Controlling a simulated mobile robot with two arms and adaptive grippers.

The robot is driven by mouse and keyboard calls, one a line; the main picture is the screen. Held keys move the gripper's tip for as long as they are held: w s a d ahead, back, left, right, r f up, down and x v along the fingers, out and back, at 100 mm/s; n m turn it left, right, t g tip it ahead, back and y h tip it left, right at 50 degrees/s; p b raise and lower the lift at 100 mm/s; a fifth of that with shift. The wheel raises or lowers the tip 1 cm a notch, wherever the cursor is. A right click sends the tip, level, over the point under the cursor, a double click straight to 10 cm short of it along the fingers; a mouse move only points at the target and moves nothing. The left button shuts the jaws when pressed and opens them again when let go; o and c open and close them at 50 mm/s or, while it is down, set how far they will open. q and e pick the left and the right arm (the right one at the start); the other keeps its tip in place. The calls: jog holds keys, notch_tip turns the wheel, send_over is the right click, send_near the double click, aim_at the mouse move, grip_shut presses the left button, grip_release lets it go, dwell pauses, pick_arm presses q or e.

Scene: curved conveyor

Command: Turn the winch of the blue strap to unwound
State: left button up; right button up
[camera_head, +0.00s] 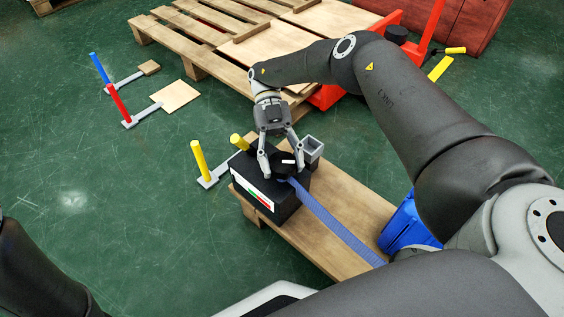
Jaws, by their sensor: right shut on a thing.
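A black winch box (262,200) stands on a low wooden pallet or board (350,209) in front of me. A white label strip with red and green marks runs along its side. A dark round winch knob (287,161) sits on top. The blue strap (335,228) runs from the winch down to the lower right. My right gripper (280,168) comes down from above and is shut on the winch knob. Its fingers hide part of the knob. My left arm shows at the lower left edge; its gripper is not in view.
A red post (119,103) and a blue post (100,68) stand further left. A wooden pallet (190,35) and a red pallet jack (431,30) are behind. A blue object (402,226) lies right.

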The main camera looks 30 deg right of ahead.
jog(key=shift+s+a, duration=0.1)
dwell(0.3)
jog(key=o, duration=0.9)
jog(key=shift+o, duration=0.6)
jog(key=shift+r+m+t+y+p, duration=0.1)
jog(key=shift+m+t+y+p, duration=0.2)
jog(key=shift+m+y+p, duration=0.7)
